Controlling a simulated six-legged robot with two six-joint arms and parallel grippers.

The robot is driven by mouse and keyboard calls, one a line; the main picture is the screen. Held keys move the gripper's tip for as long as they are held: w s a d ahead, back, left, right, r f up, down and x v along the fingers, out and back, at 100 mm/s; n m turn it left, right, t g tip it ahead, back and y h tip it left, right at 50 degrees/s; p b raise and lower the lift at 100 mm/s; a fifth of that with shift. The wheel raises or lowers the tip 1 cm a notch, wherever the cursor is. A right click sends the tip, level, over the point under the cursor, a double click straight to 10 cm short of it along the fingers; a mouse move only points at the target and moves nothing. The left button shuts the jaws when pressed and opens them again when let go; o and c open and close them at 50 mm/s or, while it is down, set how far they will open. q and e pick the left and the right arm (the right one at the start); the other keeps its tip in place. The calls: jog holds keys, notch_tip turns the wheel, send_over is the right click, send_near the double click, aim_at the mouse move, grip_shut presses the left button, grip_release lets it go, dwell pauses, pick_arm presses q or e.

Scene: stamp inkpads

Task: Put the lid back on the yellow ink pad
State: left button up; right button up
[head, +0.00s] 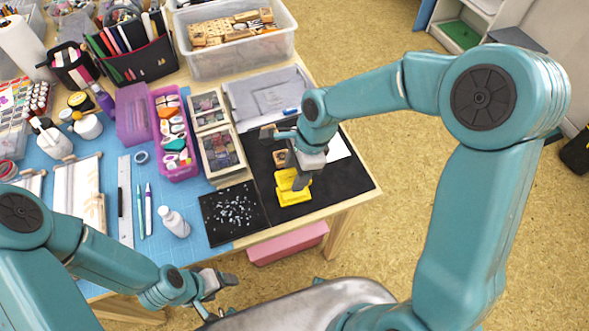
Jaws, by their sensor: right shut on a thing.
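The yellow ink pad (294,196) lies on the black mat at the table's right end. A yellow piece, apparently its lid (284,180), is just over it, at my right gripper. My left gripper (224,294) is empty and open, in front of the table's near edge, away from the pad.
A small brown block (280,158) stands behind the pad on the black mat (325,181). A white sheet (338,146) lies to the right. A black square with pale bits (233,214) and wooden boxes (220,150) are to the left. A clear bin (238,57) stands at the back.

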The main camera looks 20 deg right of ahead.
jog(key=shift+f+b, duration=2.15)
jog(key=shift+f, duration=0.65)
jog(key=shift+f+b, duration=0.55)
dwell(0.3)
jog(key=o, duration=1.5)
jog(key=shift+r, duration=0.15)
jog(key=shift+r+p, duration=2.8)
jog(key=shift+r, duration=0.6)
grip_shut()
